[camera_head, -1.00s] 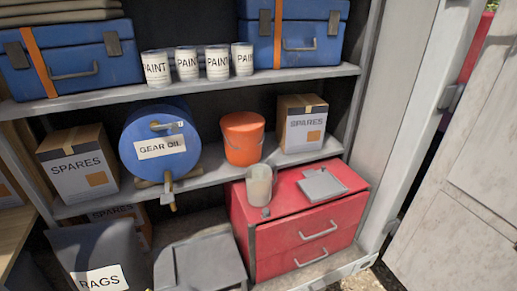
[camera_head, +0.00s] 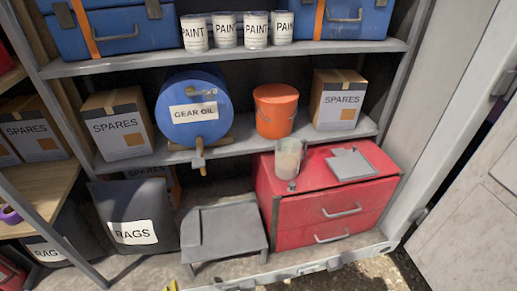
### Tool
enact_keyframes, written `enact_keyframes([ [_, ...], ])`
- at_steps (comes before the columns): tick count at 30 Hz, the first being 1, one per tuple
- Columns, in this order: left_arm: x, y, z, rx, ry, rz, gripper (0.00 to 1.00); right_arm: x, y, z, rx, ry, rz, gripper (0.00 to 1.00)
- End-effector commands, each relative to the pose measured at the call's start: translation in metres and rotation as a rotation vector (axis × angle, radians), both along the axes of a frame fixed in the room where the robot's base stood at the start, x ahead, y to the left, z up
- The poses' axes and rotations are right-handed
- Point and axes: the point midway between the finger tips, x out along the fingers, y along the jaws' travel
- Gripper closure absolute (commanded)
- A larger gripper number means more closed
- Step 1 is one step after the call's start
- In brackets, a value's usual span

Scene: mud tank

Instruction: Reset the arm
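Neither of my grippers shows in the head view, and no arm of mine can be made out. The view faces a metal shelf unit (camera_head: 230,58). A blue gear oil drum (camera_head: 195,130) with a tap lies on the middle shelf, next to an orange bucket (camera_head: 276,112). A clear jug (camera_head: 289,160) and a grey flat plate (camera_head: 349,164) rest on a red drawer cabinet (camera_head: 335,208), whose drawers look shut.
Spares boxes (camera_head: 118,118) stand on the middle shelf, paint tins (camera_head: 227,35) above. A grey step stool (camera_head: 223,235) and a dark rags bin (camera_head: 137,200) stand below. A pale door (camera_head: 470,200) is at right. A small yellow thing at the bottom edge is unclear.

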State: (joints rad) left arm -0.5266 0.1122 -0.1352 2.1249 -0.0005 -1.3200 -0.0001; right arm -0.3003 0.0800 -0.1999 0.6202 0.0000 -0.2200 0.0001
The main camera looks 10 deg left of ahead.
Motion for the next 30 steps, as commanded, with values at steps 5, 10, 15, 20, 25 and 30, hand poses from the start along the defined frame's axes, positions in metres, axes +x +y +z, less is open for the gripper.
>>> enact_keyframes([
  [5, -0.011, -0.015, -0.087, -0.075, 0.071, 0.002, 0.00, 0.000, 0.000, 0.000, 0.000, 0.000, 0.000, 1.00],
  [10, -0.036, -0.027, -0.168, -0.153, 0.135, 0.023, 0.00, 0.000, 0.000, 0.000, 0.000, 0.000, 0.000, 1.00],
  [15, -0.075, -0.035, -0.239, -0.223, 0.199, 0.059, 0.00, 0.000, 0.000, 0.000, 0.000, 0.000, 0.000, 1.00],
  [20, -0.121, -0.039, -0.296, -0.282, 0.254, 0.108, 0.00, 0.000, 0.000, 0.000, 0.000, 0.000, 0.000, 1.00],
  [25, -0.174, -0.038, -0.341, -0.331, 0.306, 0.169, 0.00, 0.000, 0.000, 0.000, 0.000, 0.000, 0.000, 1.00],
  [30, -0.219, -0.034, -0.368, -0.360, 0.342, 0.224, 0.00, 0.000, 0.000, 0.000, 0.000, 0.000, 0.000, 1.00],
])
